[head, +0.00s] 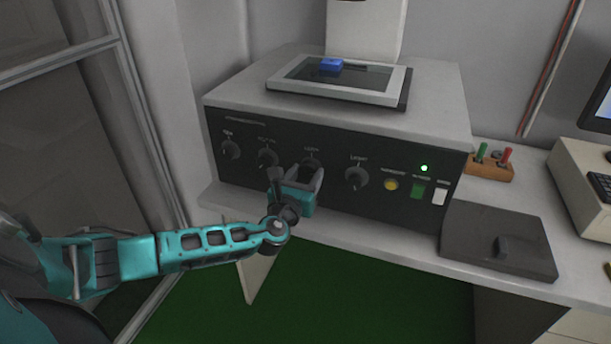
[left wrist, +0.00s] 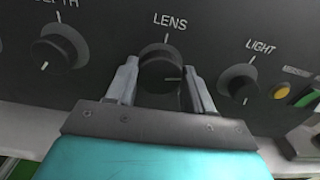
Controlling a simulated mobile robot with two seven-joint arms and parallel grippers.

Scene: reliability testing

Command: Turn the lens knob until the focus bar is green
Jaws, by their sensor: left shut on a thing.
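The lens knob (left wrist: 160,72) is a round black knob under the word LENS in the left wrist view. In the head view my left gripper (head: 307,180) reaches the front panel and covers most of the lens knob (head: 311,162). My right gripper is not in view. I see no focus bar; only a corner of the lit monitor (head: 605,107) shows at the right edge.
The depth knob (head: 267,157) and light knob (head: 357,177) flank the lens knob closely. A yellow button (head: 391,184), a green switch (head: 417,190) and a white switch (head: 440,195) are farther right. A blue piece (head: 331,64) lies on the framed stage (head: 290,88) on top.

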